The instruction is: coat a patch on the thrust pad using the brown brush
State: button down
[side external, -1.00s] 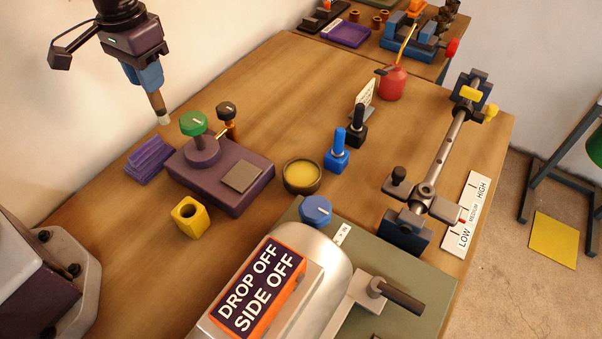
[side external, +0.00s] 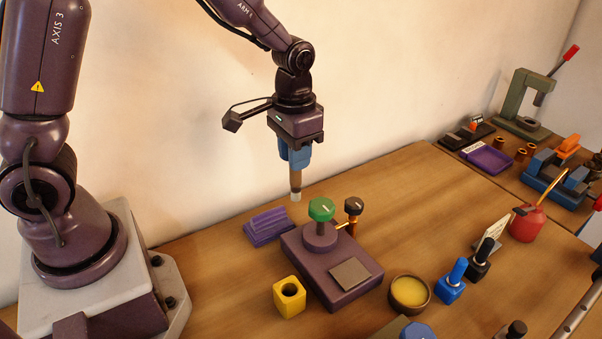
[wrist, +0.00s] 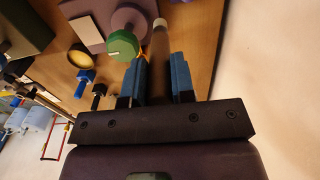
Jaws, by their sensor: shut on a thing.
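My gripper (side external: 295,158) has blue fingers and is shut on the brown brush (side external: 295,182). The brush points down with its pale tip in the air, behind and left of the green knob. In the wrist view the brush (wrist: 159,50) shows between the blue fingers (wrist: 159,80). A flat grey square (side external: 350,274), which looks like the thrust pad, lies on top of the purple block (side external: 335,292), to the right of and below the brush in the side view. I cannot make out any coating on it.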

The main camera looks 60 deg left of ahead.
jog(key=shift+h, duration=0.3)
jog(key=r, duration=0.5)
jog(key=shift+w+d+r, duration=0.15)
jog(key=shift+w+d, duration=0.05)
jog(key=w+d+t+h, duration=0.1)
jog(key=w+d, duration=0.3)
jog(key=d, duration=0.6)
jog(key=w+d+t+h, duration=0.1)
jog(key=w+d, duration=0.2)
jog(key=d, duration=0.8)
notch_tip(320, 180, down, 14)
jog(key=shift+a+r+h, duration=0.25)
jog(key=shift+a+h, duration=0.1)
jog(key=shift+h, duration=0.05)
jog(key=shift+w+f, duration=0.1)
jog(key=shift+f, duration=0.6)
dwell(0.4)
notch_tip(320, 180, up, 7)
dwell(0.9)
